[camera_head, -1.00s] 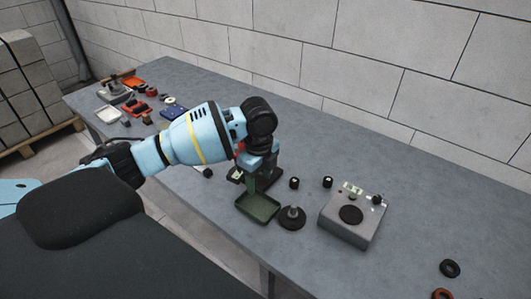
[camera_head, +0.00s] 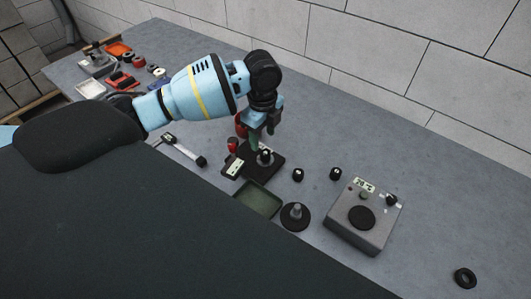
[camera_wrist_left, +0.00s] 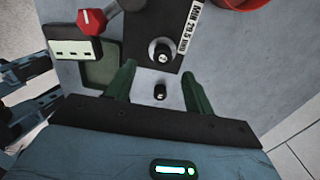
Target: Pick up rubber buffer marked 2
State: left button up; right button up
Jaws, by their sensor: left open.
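Small black rubber buffers with pale marks on top stand at the middle of the table. Two are on the bare table, a left one (camera_head: 298,174) and a right one (camera_head: 335,173); another (camera_head: 265,155) is on a black plate (camera_head: 270,172). I cannot read their numbers surely. My left gripper (camera_head: 263,138) is open and empty, pointing down above the black plate. In the left wrist view, one buffer (camera_wrist_left: 160,92) shows between the open green fingers (camera_wrist_left: 158,72), lower down and untouched; another (camera_wrist_left: 161,52) shows on the plate just beyond. My right gripper is out of view.
A green tray (camera_head: 257,200), a black disc with a post (camera_head: 295,215) and a grey test box (camera_head: 362,222) are near the table's front edge. A red-handled part (camera_head: 232,146) stands by the plate. A black ring (camera_head: 465,278) lies at right. The back right table is clear.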

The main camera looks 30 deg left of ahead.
aim_at(265, 152)
pick_arm(q)
notch_tip(265, 152, down, 2)
jog(key=shift+f, duration=0.1)
jog(key=shift+w+d+f, duration=0.15)
jog(key=shift+f, duration=1.15)
jog(key=shift+w+d+f, duration=0.1)
jog(key=shift+f, duration=1.2)
jog(key=c, duration=1.1)
